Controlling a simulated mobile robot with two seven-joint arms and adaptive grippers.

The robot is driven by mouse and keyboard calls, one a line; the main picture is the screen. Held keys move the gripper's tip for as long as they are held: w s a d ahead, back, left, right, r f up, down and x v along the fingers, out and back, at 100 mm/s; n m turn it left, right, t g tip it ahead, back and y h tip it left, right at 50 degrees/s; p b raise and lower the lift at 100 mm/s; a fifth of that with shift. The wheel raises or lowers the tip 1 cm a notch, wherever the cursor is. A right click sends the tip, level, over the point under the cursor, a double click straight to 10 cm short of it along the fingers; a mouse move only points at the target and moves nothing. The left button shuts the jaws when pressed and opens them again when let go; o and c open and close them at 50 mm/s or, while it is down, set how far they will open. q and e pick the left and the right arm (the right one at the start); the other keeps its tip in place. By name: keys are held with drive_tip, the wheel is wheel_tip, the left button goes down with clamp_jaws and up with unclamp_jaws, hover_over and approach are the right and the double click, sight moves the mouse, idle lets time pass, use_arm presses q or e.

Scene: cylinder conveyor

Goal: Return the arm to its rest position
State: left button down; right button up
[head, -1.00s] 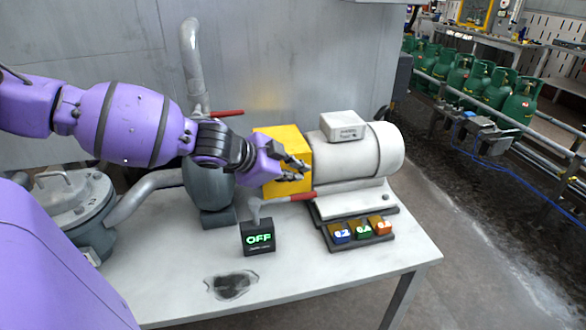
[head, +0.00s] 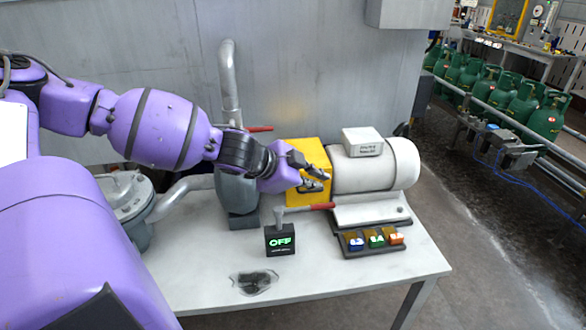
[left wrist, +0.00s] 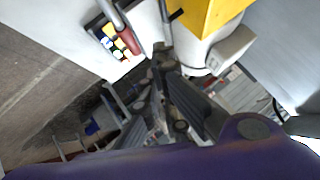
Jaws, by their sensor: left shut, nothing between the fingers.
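My purple left arm (head: 158,128) reaches in from the left over the table. Its left gripper (head: 326,177) is shut and empty, in front of the yellow box (head: 317,156) beside the white motor (head: 376,168). In the left wrist view the dark fingers of the left gripper (left wrist: 165,85) are seen close up. The red-handled lever (head: 308,208) lies just below the gripper in the head view; I cannot tell how far apart they are. My right gripper is not in view.
A black block (head: 281,240) reading OFF and blue, green and orange buttons (head: 376,241) are on the white table (head: 330,278). A grey pump (head: 237,192) with a pipe stands behind the lever. Green gas cylinders (head: 505,93) stand on the conveyor at the right.

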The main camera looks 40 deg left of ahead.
use_arm(q)
drive_tip(key=p+v, duration=0.3)
drive_tip(key=v, duration=0.4)
drive_tip(key=shift+s+a+f, duration=0.2)
drive_tip(key=shift+a+f, duration=0.05)
drive_tip(key=shift+f, duration=0.15)
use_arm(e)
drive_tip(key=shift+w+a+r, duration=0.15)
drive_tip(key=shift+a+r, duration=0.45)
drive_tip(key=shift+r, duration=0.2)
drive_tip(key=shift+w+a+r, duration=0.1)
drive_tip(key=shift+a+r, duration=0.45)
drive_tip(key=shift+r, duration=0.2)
